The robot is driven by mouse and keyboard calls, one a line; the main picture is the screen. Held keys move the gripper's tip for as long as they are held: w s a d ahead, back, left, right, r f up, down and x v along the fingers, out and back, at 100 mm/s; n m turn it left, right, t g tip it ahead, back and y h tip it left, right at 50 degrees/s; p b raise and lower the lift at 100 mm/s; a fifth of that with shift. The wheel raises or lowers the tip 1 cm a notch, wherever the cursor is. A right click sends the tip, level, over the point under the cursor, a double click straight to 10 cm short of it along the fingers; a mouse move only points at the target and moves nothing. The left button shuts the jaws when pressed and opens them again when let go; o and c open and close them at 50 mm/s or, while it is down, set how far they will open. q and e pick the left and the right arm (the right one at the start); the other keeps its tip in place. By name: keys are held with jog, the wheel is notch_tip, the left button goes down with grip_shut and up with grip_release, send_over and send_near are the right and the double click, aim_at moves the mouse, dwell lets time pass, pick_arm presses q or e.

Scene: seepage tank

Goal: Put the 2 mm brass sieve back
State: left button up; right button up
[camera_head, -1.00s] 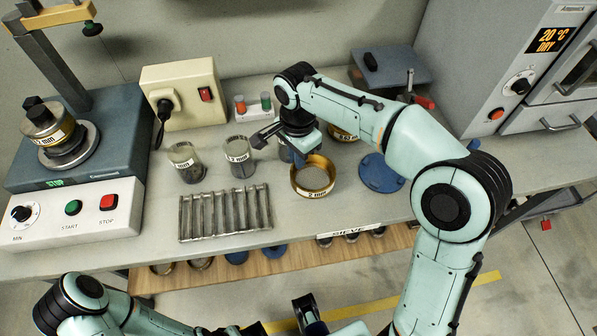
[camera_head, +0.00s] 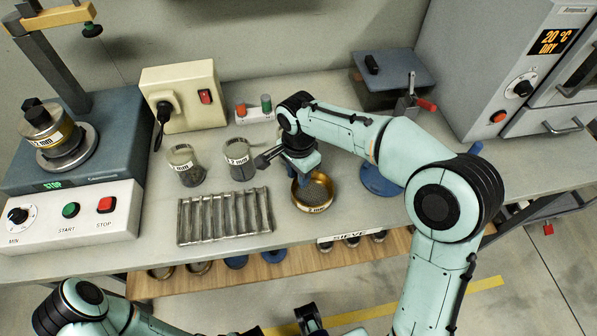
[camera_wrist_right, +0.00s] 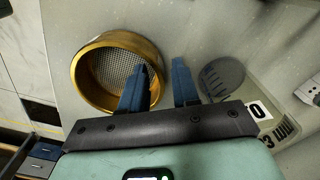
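The 2 mm brass sieve (camera_head: 313,207) is a round gold ring with a mesh bottom and a "2 mm" label, at the front middle of the bench. In the right wrist view the sieve (camera_wrist_right: 83,80) shows its mesh. My right gripper (camera_head: 299,165) is at its back left rim. In the wrist view, one blue finger of that gripper (camera_wrist_right: 161,80) overlaps the ring and the other is outside it, with the rim between them. I cannot tell whether the sieve clears the bench. My left arm shows at bottom left; its fingers are not clear.
A slotted metal rack (camera_head: 225,216) and two labelled jars (camera_head: 186,166) (camera_head: 239,158) stand left of the sieve. A blue disc (camera_head: 380,180) lies to its right, partly behind my arm. A "SIEVE" sign (camera_head: 350,235) is on the bench front, above a wooden shelf (camera_head: 215,275).

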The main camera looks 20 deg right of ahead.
notch_tip(320, 180, up, 12)
jog(key=p, duration=0.2)
jog(key=shift+r, duration=0.2)
dwell(0.3)
jog(key=shift+f, duration=0.1)
dwell(0.4)
